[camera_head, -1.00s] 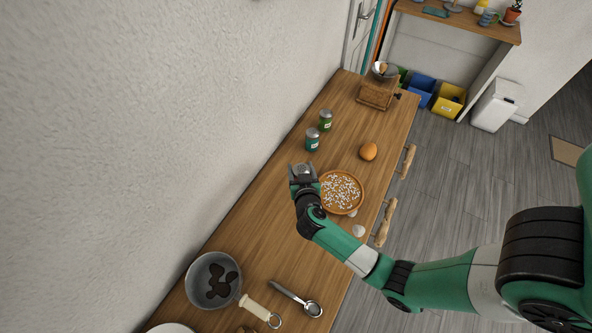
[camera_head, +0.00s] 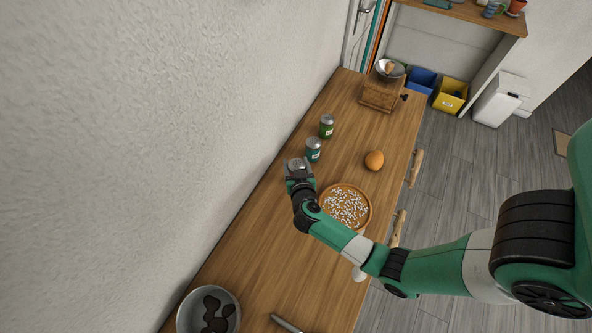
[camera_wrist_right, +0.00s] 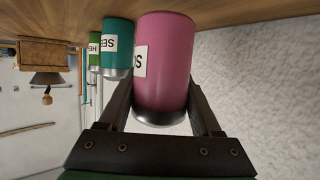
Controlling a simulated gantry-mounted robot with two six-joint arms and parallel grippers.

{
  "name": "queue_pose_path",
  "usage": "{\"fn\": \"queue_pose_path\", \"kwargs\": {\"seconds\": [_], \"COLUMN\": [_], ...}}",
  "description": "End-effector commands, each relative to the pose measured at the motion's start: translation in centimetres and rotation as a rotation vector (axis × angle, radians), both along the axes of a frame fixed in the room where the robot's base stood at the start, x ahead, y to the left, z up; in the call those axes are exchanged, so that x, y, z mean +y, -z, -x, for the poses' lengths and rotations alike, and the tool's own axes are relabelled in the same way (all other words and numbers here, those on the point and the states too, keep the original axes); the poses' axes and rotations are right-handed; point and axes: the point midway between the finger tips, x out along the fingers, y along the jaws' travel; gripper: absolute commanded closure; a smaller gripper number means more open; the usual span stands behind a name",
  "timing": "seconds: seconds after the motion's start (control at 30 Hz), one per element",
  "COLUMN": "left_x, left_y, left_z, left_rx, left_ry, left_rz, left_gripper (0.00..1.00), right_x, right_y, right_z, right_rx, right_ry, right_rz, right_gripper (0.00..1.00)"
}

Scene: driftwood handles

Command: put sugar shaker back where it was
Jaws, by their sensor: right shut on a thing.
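The sugar shaker appears to be the pink cylinder (camera_wrist_right: 163,65) with a metal lid and a white label, cut off to "S". My right gripper (camera_wrist_right: 165,105) is shut around its lid end in the right wrist view. In the head view my right gripper (camera_head: 298,170) is by the wall side of the counter, and the shaker's grey top (camera_head: 296,163) shows between the fingers. The shaker's base is at or very near the counter; I cannot tell if it touches. A teal shaker (camera_head: 313,150) and a green one (camera_head: 327,127) stand in line beyond it. My left gripper is not visible.
A round dish with white bits (camera_head: 346,207) is right of my gripper. An orange-brown round thing (camera_head: 374,160) lies farther back. A pot (camera_head: 208,310) is at the near end.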

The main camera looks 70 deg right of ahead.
Motion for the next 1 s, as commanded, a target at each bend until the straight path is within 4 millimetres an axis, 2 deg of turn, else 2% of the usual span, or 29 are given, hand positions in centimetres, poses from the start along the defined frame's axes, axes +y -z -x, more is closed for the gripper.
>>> {"fn": "queue_pose_path", "kwargs": {"seconds": [0.03,0.1,0.47,0.5,0.6,0.63,0.67,1.0], "left_x": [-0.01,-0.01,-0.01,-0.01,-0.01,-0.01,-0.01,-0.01], "left_y": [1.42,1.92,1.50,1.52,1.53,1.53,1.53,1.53], "left_z": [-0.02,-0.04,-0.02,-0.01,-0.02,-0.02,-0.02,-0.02], "left_rx": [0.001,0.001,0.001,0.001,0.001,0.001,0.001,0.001], "left_ry": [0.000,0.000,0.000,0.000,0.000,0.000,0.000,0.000], "left_rz": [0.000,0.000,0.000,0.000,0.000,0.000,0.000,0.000], "left_gripper": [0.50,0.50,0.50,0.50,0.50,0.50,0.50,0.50], "right_x": [0.01,0.00,-0.01,0.00,-0.01,-0.01,-0.01,0.07], "right_y": [1.73,2.51,2.55,2.58,2.57,2.57,2.57,2.15], "right_z": [0.00,-0.02,-0.01,0.00,0.00,0.00,0.00,0.02], "right_rx": [0.001,0.001,0.000,0.001,0.000,0.000,0.000,-0.002], "right_ry": [0.000,0.000,0.001,0.000,0.000,0.000,0.000,-0.001], "right_rz": [0.000,0.000,0.000,-0.001,0.000,0.000,0.000,0.000], "right_gripper": [1.00,1.00,1.00,0.29,0.11,0.06,0.05,0.05]}}
